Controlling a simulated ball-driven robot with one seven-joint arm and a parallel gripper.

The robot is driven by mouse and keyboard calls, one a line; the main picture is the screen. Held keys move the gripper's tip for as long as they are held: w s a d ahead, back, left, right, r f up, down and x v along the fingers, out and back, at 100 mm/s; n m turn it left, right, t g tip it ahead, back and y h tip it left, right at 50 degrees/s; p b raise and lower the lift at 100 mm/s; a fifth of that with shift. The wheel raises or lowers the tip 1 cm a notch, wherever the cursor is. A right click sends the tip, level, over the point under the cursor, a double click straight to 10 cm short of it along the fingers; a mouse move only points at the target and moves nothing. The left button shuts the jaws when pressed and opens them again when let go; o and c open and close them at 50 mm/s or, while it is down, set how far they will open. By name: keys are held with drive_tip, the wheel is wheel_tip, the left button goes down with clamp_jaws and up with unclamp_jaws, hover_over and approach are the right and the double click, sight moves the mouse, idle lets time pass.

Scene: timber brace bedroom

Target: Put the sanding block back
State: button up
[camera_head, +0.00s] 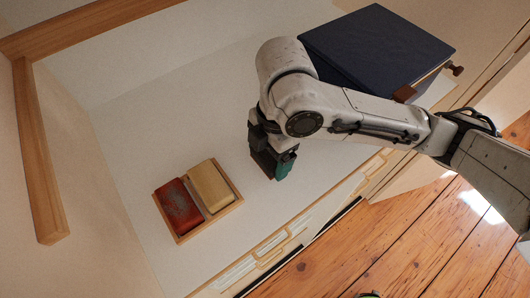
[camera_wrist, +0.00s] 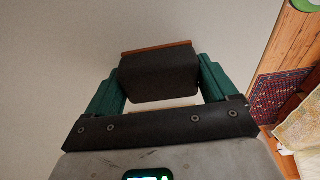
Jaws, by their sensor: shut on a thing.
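My gripper (camera_head: 272,166) hangs over the white surface, to the right of a small wooden tray (camera_head: 181,241). In the wrist view my gripper (camera_wrist: 161,68) has its green fingers shut on the sides of a dark block (camera_wrist: 158,78) with a brown strip along its far edge. I take this to be the sanding block. In the head view it is mostly hidden by the gripper, and its height above the surface is hard to tell. The tray holds a worn red block (camera_head: 179,207) at left and a tan block (camera_head: 211,187) at right.
A dark blue box-like thing (camera_head: 375,45) stands at the upper right, behind my arm. A wooden beam (camera_head: 38,150) runs along the left. The white surface (camera_head: 150,115) around the tray is clear. Its front edge drops to the plank floor (camera_head: 400,235).

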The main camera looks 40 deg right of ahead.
drive_tip(key=shift+r, duration=0.1)
drive_tip(key=o, duration=0.8)
drive_tip(key=shift+f, duration=0.2)
drive_tip(key=r, duration=0.4)
drive_tip(key=d+r, duration=0.1)
drive_tip(key=r, duration=0.7)
drive_tip(key=shift+d+r+p, duration=0.15)
drive_tip(key=shift+d+p, duration=0.1)
drive_tip(key=shift+p, duration=0.15)
